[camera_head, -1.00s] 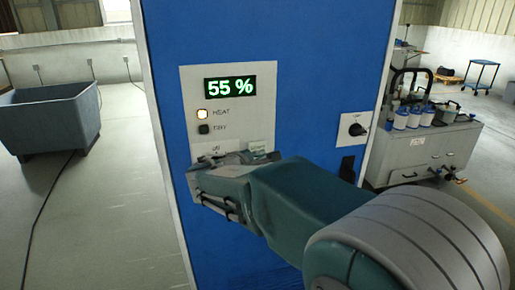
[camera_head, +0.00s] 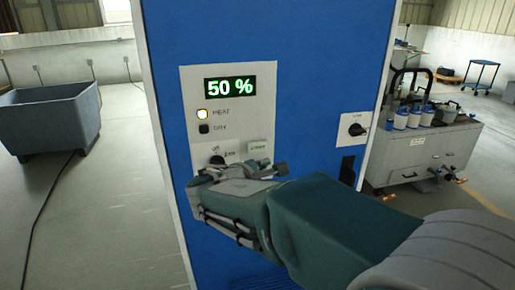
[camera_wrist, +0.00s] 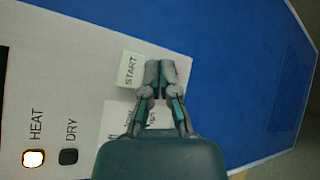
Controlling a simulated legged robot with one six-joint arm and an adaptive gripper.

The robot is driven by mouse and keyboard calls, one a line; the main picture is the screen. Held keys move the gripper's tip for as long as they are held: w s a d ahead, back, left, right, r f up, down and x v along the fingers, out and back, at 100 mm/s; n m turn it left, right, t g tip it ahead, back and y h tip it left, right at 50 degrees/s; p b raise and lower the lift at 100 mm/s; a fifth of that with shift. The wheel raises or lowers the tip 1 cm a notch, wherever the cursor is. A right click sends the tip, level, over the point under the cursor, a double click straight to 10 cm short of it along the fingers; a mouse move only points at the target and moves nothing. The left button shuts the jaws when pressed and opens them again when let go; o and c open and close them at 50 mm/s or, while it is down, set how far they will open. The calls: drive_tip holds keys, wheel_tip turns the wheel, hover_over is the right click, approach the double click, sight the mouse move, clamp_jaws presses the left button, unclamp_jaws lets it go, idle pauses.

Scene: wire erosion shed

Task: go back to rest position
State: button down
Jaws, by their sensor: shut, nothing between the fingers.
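My gripper (camera_head: 278,170) is in front of the lower part of the control panel (camera_head: 262,122) on a blue cabinet (camera_head: 310,80). Its fingers (camera_wrist: 160,72) are together and hold nothing; in the wrist view they point near the START button. The HEAT lamp (camera_head: 202,113) is lit and the DRY lamp (camera_head: 203,129) is dark. A pale START button (camera_head: 258,148) shows at the panel's lower right, and in the wrist view (camera_wrist: 131,70). A dark knob (camera_head: 217,161) is partly hidden behind my gripper.
A second rotary switch (camera_head: 357,129) sits on a white plate at the cabinet's right. A grey tub (camera_head: 45,120) stands on the floor at left, with a cable by it. A grey cart (camera_head: 425,155) with several bottles stands at right. Open floor lies between the tub and cabinet.

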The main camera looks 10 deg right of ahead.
drive_tip(key=shift+s, duration=0.1)
drive_tip(key=s+d+f+m+g+y, duration=0.1)
drive_tip(key=s+d+f+m+g, duration=0.1)
drive_tip(key=s+d+m+g, duration=0.3)
drive_tip(key=s+d+f+m+y, duration=0.1)
drive_tip(key=s+f+m+y, duration=0.1)
drive_tip(key=s, duration=0.6)
drive_tip(key=s+a+f+m+y, duration=0.2)
drive_tip(key=s+m+y, duration=0.1)
drive_tip(key=s, duration=0.3)
drive_tip(key=s+a+f+m+y, duration=0.2)
drive_tip(key=s+a+m+y, duration=0.1)
drive_tip(key=s+m+y, duration=0.1)
drive_tip(key=shift+s+a+m+y, duration=0.3)
drive_tip(key=shift+s+m, duration=0.5)
drive_tip(key=shift+s, duration=0.25)
